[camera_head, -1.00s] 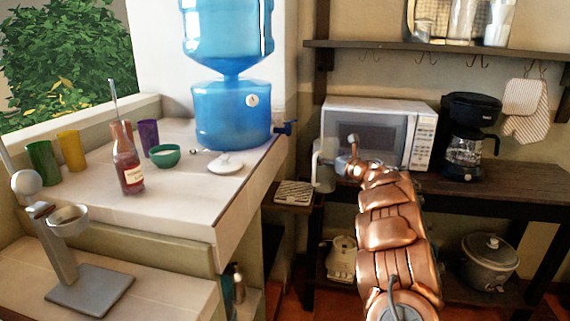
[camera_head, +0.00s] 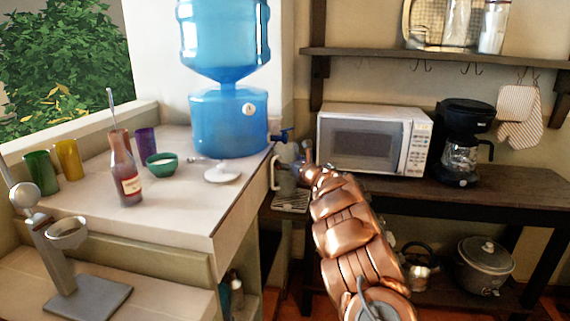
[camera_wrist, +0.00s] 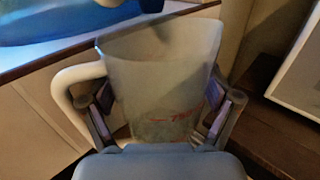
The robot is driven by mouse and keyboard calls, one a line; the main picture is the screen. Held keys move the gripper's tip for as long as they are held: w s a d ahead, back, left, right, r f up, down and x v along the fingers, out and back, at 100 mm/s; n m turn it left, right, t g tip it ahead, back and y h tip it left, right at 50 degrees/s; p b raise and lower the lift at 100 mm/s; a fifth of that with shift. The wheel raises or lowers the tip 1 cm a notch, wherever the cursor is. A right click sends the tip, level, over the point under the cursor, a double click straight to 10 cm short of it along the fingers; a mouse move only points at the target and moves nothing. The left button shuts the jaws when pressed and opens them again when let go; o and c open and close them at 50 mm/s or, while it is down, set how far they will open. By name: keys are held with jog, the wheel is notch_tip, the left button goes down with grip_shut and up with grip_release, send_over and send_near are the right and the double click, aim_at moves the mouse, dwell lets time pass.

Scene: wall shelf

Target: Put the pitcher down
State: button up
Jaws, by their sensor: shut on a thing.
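The pitcher (camera_head: 285,181) is translucent, with a pale handle on its left. My gripper (camera_wrist: 163,115) is shut on the pitcher, which shows large in the wrist view (camera_wrist: 160,75) with its wide mouth up and a finger on each side. In the head view the pitcher is upright beside the counter edge, below the blue tap (camera_head: 281,134) of the water dispenser (camera_head: 230,122). A slatted tray (camera_head: 291,206) lies beneath it. I cannot tell whether the pitcher's base touches the tray. My arm hides part of this area.
The microwave (camera_head: 362,140) stands just right of my gripper on the dark table (camera_head: 500,191), with a coffee maker (camera_head: 461,150) farther right. The pale counter (camera_head: 190,208) at left holds a sauce bottle (camera_head: 126,172), a green bowl (camera_head: 162,164) and colored cups.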

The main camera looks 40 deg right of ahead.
jog(key=shift+w+a, duration=0.15)
jog(key=shift+w, duration=0.1)
jog(key=shift+f, duration=0.7)
jog(key=shift+s+f, duration=0.1)
jog(key=shift+f, duration=0.1)
jog(key=o, duration=1.6)
jog(key=shift+c, duration=0.2)
jog(key=shift+r, duration=0.1)
